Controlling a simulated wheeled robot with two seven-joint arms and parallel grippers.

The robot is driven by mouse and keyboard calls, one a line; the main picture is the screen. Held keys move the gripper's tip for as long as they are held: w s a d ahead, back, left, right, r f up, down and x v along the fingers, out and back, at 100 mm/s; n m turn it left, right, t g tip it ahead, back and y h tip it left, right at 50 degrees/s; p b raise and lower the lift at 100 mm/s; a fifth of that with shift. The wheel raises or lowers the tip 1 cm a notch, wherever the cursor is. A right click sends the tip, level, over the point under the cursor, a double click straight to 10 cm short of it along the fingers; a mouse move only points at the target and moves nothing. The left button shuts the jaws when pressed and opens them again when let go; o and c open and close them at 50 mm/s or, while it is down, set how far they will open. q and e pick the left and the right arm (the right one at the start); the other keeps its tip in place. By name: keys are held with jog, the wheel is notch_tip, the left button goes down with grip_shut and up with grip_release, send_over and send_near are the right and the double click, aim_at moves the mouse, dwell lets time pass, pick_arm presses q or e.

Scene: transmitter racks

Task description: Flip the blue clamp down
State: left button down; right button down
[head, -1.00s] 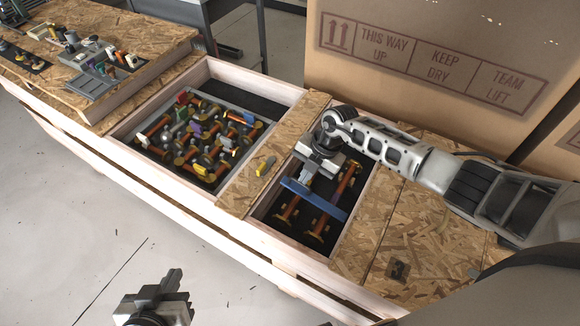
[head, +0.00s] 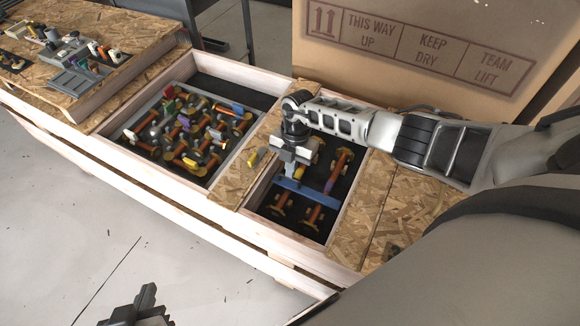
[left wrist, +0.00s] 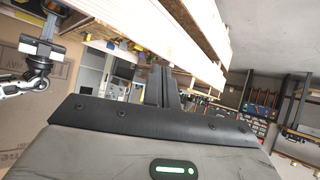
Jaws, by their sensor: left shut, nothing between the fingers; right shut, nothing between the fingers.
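The blue clamp (head: 306,193) is a flat blue bar lying across the orange posts in the right bay of the wooden crate. My right gripper (head: 289,178) is shut and empty, pointing down at the left part of the bar; I cannot tell whether it touches it. My left gripper (head: 146,296) is shut and empty, low in the head view over the floor, well away from the crate bays. In the left wrist view its dark fingers (left wrist: 158,84) show, and my right gripper appears at the far left.
The left bay holds a tray of several coloured parts (head: 185,135). A large cardboard box (head: 425,45) stands behind. A panel with small parts (head: 80,75) lies at the upper left.

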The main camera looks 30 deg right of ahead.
jog(key=shift+s+f, duration=0.1)
jog(key=shift+f, duration=0.05)
